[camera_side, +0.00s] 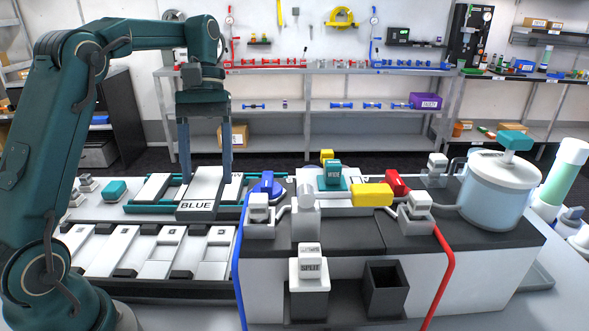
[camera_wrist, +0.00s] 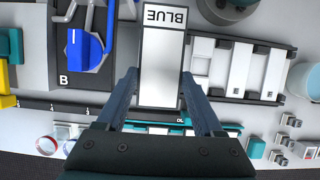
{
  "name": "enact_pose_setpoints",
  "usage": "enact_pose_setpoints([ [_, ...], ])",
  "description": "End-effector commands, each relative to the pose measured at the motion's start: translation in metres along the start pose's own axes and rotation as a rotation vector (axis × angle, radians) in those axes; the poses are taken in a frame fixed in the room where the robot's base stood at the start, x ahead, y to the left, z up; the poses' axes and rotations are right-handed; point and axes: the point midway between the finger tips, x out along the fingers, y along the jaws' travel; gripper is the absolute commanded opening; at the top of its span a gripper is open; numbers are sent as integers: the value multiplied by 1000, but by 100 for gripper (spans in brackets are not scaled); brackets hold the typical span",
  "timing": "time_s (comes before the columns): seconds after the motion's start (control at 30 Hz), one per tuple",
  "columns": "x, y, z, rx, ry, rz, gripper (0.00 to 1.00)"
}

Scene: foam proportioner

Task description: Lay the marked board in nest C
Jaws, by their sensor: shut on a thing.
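White boards stand in the dark front rack (camera_side: 170,291), with small marks too small to read. A similar dark rack with white pieces (camera_wrist: 240,68) shows right of the held board in the wrist view. I cannot tell which place is nest C.
The proportioner block (camera_side: 345,240) stands right of the racks, with a blue valve knob (camera_side: 266,188), red and yellow parts and hoses. A clear tank (camera_side: 500,190) is at right. A panel marked B (camera_wrist: 75,75) lies left of the held board in the wrist view.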

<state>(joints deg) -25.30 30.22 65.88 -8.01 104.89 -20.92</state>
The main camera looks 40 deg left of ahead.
Motion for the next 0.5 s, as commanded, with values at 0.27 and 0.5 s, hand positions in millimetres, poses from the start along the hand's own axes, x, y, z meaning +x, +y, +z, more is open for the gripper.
enact_pose_setpoints([
  [0.27, 50, 0, -20, 5, -8, -7, 5],
  [0.5, 72, 0, -29, 7, -6, -8, 5],
])
